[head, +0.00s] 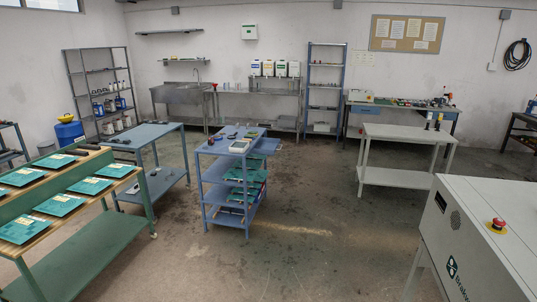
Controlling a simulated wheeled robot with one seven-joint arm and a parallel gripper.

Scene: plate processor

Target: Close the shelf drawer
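A blue shelf unit (208,187) with several levels stands near the middle of the floor. A flat blue panel that looks like a drawer (268,146) sticks out from its right side, just below the top. It appears pulled out, though its inside is too small to make out. Small items and a white device (239,146) lie on the unit's top. Teal boards (245,174) lie on the lower shelves. My gripper is not in view.
A blue table (145,133) stands left of the unit and a green bench with teal boards (60,204) at front left. A white table (408,132) and a white machine with a red button (480,235) stand at right. Floor (310,205) right of the unit is clear.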

